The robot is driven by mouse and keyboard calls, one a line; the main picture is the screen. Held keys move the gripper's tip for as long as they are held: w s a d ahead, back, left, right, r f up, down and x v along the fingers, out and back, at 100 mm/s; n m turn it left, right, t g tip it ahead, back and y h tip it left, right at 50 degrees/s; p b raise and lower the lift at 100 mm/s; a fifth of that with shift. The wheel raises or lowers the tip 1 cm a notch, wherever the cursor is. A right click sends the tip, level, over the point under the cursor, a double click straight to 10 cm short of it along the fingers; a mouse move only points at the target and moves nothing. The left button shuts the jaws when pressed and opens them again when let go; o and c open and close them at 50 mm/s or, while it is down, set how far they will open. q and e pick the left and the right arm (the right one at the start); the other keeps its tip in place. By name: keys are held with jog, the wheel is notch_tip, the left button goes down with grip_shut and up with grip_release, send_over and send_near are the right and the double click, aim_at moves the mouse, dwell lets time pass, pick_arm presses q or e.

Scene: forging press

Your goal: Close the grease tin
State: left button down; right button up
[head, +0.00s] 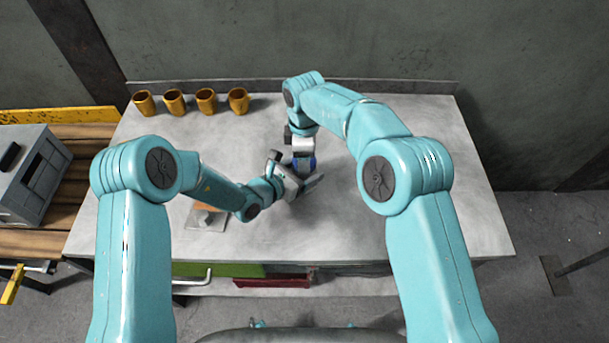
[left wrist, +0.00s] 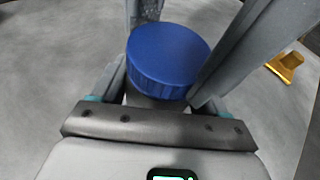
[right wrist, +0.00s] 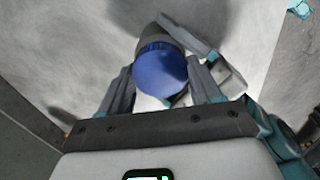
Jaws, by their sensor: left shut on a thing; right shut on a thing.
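The grease tin has a dark grey body (right wrist: 152,35) and a ribbed blue lid (left wrist: 168,58). The lid sits against one end of the body, with no clear gap; whether it is fully seated I cannot tell. In the head view the blue lid (head: 304,162) shows between my grippers above the table. My left gripper (head: 308,186) is shut on the tin's body from the side. My right gripper (right wrist: 163,80) is shut on the blue lid, its fingers on either side. The left gripper's fingers cross the body in the right wrist view. Most of the body is hidden in the head view.
Several orange-brown cups (head: 206,100) stand along the back left of the grey table (head: 420,190). A grey box (head: 35,170) stands on planks at left. The table's right side is clear.

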jog(key=o, duration=1.2)
jog(key=shift+r, duration=2.3)
jog(key=shift+c, duration=0.6)
